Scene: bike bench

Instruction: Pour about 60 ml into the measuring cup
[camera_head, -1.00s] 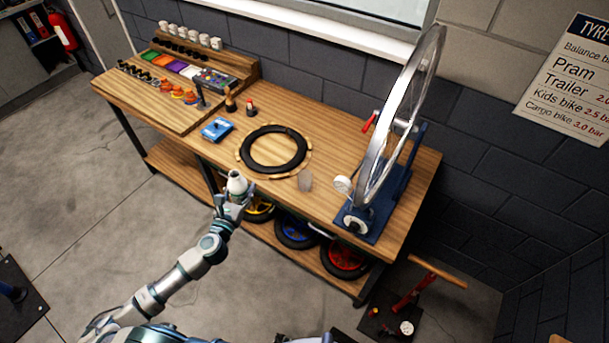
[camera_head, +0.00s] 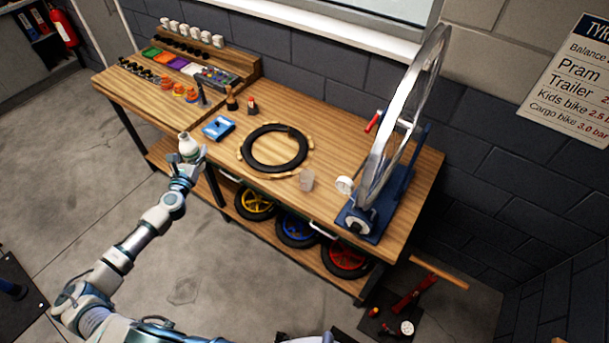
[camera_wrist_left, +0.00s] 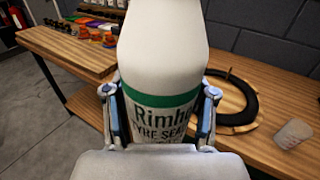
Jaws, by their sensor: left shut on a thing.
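A white bottle (camera_head: 189,147) with a green band and black lettering is upright in my left gripper (camera_head: 187,163), near the bench's front edge. In the left wrist view the bottle (camera_wrist_left: 162,60) fills the middle, with the fingers of my left gripper (camera_wrist_left: 160,117) closed on both its sides. The label reads in part "Rimh" and "TYRE SEA". A small translucent measuring cup (camera_head: 307,180) stands on the bench, right of the tyre and well right of the bottle. It also shows in the left wrist view (camera_wrist_left: 293,133). My right gripper is not in view.
A black tyre (camera_head: 273,148) lies on a wooden ring on the workbench (camera_head: 330,130). A wheel (camera_head: 402,115) on a blue stand (camera_head: 374,215) rises right of the cup. Bench space between tyre and stand is mostly clear.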

